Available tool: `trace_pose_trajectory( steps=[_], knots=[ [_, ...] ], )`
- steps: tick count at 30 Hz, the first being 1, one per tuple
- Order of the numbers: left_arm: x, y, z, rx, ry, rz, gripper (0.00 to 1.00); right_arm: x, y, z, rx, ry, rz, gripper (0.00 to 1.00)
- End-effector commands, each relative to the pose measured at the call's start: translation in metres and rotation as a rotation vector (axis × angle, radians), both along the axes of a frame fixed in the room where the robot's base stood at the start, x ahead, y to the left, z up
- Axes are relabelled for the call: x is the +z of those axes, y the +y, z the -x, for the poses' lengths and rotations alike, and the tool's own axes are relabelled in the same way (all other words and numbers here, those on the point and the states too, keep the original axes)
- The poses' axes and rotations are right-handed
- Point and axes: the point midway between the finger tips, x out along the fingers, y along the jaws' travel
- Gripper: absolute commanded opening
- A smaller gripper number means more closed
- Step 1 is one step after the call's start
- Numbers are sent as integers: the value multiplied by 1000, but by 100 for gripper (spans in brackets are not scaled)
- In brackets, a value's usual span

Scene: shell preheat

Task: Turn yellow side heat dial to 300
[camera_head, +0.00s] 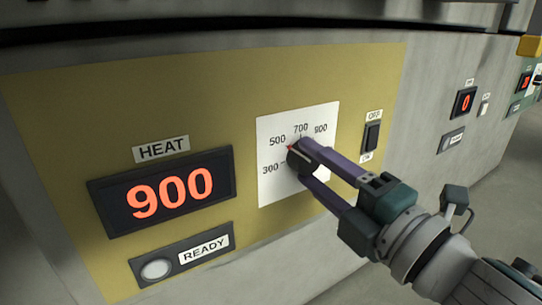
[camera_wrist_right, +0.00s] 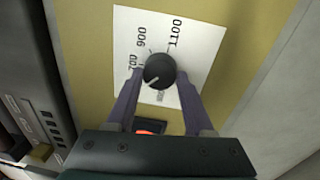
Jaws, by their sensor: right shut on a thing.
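The heat dial (camera_head: 296,163) is a dark round knob on a white scale plate (camera_head: 268,190) set in the yellow panel. The plate shows 300, 500, 700 and 900 in the head view, and 1100 also shows in the wrist view. My right gripper (camera_head: 304,158) is shut on the dial, one finger on each side. In the wrist view, the pale line on the dial (camera_wrist_right: 160,67) points to the lower left, between 700 and the partly hidden low end of the scale. The HEAT display (camera_head: 170,198) reads 900. My left gripper is not in view.
A dark switch (camera_head: 372,136) sits right of the scale plate, close to my right gripper. A READY lamp (camera_head: 157,269) is below the display. Farther right on the grey wall is another display (camera_head: 465,102) reading 0.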

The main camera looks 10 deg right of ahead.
Motion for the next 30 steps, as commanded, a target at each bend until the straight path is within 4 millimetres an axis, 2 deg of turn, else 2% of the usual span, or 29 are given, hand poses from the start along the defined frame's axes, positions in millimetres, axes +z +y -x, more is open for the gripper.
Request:
trace_pose_trajectory(
  steps=[18, 30],
  knots=[
    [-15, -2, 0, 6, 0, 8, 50, -2, -2, -1, -1, -198, 543, 0],
    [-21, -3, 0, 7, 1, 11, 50, -2, -3, -1, 0, -286, 786, 0]
  ],
)
